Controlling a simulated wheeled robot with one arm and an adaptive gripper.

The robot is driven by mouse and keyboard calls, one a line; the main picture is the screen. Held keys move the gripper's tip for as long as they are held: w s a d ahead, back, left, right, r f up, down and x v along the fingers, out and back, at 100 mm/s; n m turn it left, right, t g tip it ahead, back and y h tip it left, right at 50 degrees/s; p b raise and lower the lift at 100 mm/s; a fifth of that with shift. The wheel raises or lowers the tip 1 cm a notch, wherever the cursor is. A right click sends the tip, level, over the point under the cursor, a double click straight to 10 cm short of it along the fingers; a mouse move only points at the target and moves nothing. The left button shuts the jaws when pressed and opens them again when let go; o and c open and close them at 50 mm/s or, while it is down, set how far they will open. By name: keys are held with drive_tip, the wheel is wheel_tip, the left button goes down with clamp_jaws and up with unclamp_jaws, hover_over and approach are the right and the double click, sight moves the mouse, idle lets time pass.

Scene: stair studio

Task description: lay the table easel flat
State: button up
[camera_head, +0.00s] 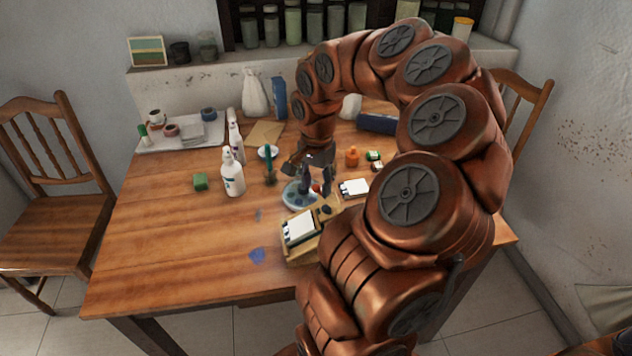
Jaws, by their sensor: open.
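A small wooden piece that looks like the table easel (301,251) sits near the front middle of the table, with a white panel (299,227) on it. I cannot tell how steeply it is tilted, and my arm hides part of its right side. My gripper (316,188) points down, open and apparently empty, behind the easel and over a pale blue round palette or dish (290,196). The gripper is apart from the easel.
A second white-topped piece (354,187) lies right of the gripper. The table's (165,255) front left is mostly clear. Chairs (50,200) flank it.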

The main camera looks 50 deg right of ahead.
drive_tip(key=shift+c, duration=0.2)
clamp_jaws()
idle(0.6)
